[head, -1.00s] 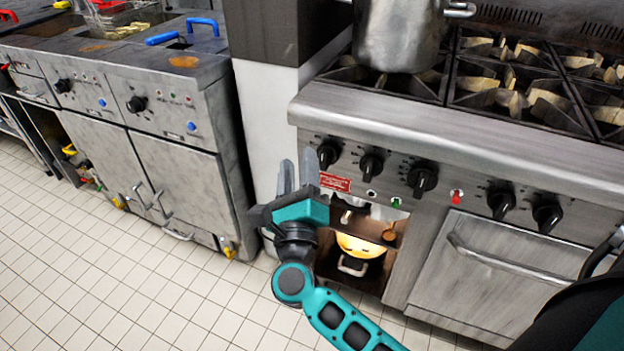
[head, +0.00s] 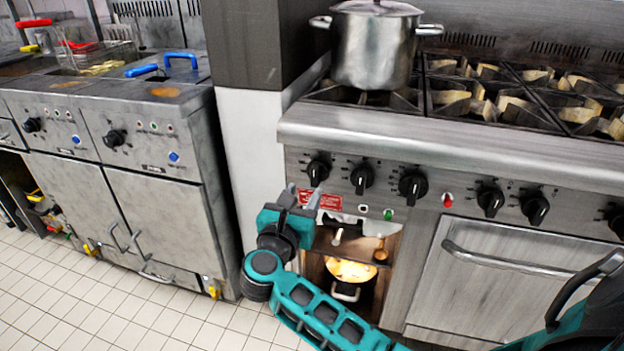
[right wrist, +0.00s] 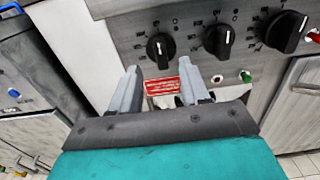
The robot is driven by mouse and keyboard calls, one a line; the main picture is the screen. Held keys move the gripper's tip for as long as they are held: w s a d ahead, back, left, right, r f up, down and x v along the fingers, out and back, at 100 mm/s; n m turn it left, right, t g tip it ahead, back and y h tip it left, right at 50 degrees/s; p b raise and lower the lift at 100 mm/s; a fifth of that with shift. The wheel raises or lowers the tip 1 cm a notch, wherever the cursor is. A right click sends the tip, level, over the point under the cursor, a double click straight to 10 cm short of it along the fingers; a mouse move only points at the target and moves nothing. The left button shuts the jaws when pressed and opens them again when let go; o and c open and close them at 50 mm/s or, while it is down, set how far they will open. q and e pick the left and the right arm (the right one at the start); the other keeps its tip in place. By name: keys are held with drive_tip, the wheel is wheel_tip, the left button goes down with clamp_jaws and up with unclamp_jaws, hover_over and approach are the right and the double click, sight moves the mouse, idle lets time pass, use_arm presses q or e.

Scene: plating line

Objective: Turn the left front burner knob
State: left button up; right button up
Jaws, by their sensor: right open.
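The range front carries a row of black burner knobs. The leftmost knob (head: 318,171) is at the left end of the panel, above a red label (head: 320,200). In the right wrist view the same knob (right wrist: 160,48) lies just beyond and between the fingertips, with its pointer about upright. My right gripper (head: 301,194) is open and empty, just below and left of that knob in the head view; contact is not visible. In the right wrist view its two grey fingers (right wrist: 159,85) stand apart. My left gripper is not in view.
A steel pot (head: 372,50) stands on the left burners of the range. An open cubby below the knobs holds a lit pan (head: 350,272). An oven door with a handle (head: 515,262) is to the right. Fryers (head: 150,170) stand left, with tiled floor in front.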

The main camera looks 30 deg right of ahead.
sight(314, 175)
drive_tip(key=x, duration=0.7)
drive_tip(key=shift+w+b, duration=0.1)
drive_tip(key=shift+b, duration=0.25)
drive_tip(key=shift+c, duration=0.4)
clamp_jaws()
